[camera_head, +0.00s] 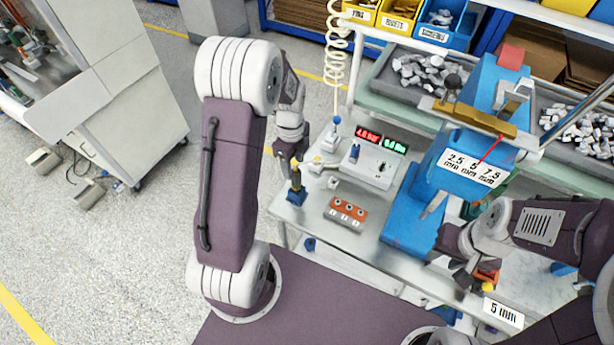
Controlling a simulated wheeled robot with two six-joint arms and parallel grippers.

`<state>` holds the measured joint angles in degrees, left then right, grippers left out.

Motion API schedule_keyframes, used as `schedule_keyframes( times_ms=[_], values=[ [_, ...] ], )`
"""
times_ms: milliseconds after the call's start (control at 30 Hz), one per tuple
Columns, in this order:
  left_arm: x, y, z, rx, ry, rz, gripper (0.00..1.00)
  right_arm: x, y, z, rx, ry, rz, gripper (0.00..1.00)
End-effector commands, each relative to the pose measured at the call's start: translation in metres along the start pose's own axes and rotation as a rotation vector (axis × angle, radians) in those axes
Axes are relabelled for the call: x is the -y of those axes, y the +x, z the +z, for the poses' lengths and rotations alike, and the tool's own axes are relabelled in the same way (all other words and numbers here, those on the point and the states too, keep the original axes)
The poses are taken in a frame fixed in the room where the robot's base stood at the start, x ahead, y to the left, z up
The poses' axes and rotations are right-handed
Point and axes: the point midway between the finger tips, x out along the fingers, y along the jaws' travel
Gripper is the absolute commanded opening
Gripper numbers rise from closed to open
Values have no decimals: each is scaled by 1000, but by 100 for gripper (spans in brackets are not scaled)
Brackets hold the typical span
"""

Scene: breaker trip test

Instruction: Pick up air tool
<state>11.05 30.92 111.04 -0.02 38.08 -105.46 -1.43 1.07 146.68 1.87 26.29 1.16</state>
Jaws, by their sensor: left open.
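My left gripper (291,152) is open and points down at the left end of the bench. Just below it, a slim yellow upright part stands on a blue foot (296,197), with a pale part (316,167) beside it. A cream coiled hose (337,45) hangs down to a blue-tipped white fitting (332,136) right of the gripper. I cannot tell which of these parts is the air tool, or whether the gripper touches it. My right gripper (468,268) is by an orange and yellow part (487,279) at the bench's right; its jaws are unclear.
A control box (369,160) with red and green displays stands behind an orange three-part block (346,212). A blue press-like fixture (412,222) carries a "2.5 5 7.5 mm" sign (474,168). Grey trays (420,78) of white parts and blue and yellow bins line the back.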

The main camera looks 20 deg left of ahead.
Motion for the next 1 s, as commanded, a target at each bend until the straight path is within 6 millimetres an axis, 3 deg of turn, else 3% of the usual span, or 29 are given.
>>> schedule_keyframes(
  times_ms=[200,467,700,967,1000],
  values=[
    [0,30,-1,-1,1,4,54,0,-8,-1,0,0,0,36],
    [0,46,-2,-1,1,3,54,0,-14,-1,0,0,0,36],
    [3,86,-2,-1,1,2,54,0,-25,-3,0,0,0,36],
    [3,91,-2,0,1,-1,54,0,-24,-2,0,0,0,36],
    [3,91,-2,0,1,-1,43,0,-24,-2,0,0,0,36]
  ],
)
